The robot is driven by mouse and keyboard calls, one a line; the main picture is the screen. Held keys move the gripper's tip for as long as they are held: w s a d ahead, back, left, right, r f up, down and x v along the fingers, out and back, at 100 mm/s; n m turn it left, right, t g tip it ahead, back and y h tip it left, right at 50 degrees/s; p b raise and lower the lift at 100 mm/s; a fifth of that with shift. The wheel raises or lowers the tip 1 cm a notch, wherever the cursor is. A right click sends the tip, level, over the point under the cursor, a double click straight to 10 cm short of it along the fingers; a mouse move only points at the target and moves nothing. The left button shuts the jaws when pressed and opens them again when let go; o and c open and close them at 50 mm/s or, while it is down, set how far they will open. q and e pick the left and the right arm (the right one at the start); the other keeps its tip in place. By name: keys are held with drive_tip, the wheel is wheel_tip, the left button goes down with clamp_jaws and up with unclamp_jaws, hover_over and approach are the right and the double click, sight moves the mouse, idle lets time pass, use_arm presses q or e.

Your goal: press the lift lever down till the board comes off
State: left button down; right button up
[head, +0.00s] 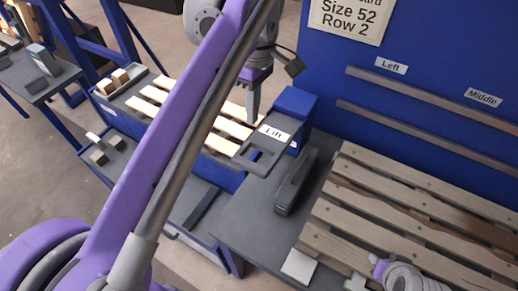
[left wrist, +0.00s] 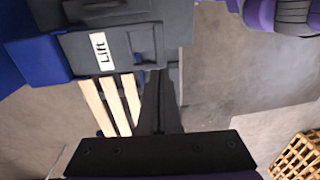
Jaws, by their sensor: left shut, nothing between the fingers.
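The lift lever (head: 280,137) is a flat grey plate with a white "Lift" label and a rectangular opening, joined to a blue housing. It also shows in the left wrist view (left wrist: 123,44). My left gripper (head: 253,116) is shut and empty, its fingers pointing down near the plate's labelled end. In the left wrist view its fingertips (left wrist: 158,74) appear at the plate's edge; I cannot tell whether they touch. The wooden pallet (head: 440,195) lies at the right, with a darker, ragged board (head: 395,207) across it. My right wrist (head: 381,269) shows low at the pallet; its fingers are not clear.
A dark grey bar-shaped tool (head: 295,182) lies on the grey bench (head: 243,222) beside the pallet. A blue panel (head: 400,130) with rails stands behind. Pale slats (head: 205,112) lie in a rack beyond my left arm, with small blocks (head: 113,80) on a tray.

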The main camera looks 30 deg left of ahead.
sight(250, 164)
use_arm(q)
drive_tip(key=shift+s+a, duration=0.1)
drive_tip(key=shift+s, duration=0.15)
use_arm(e)
drive_tip(key=shift+s+a, duration=0.1)
drive_tip(key=shift+s, duration=0.1)
use_arm(q)
drive_tip(key=f, duration=0.4)
drive_tip(key=s+f, duration=0.1)
drive_tip(key=f, duration=0.9)
drive_tip(key=shift+s+b, duration=0.15)
drive_tip(key=shift+b, duration=0.15)
use_arm(e)
drive_tip(key=shift+s+f, duration=0.1)
drive_tip(key=shift+f, duration=0.35)
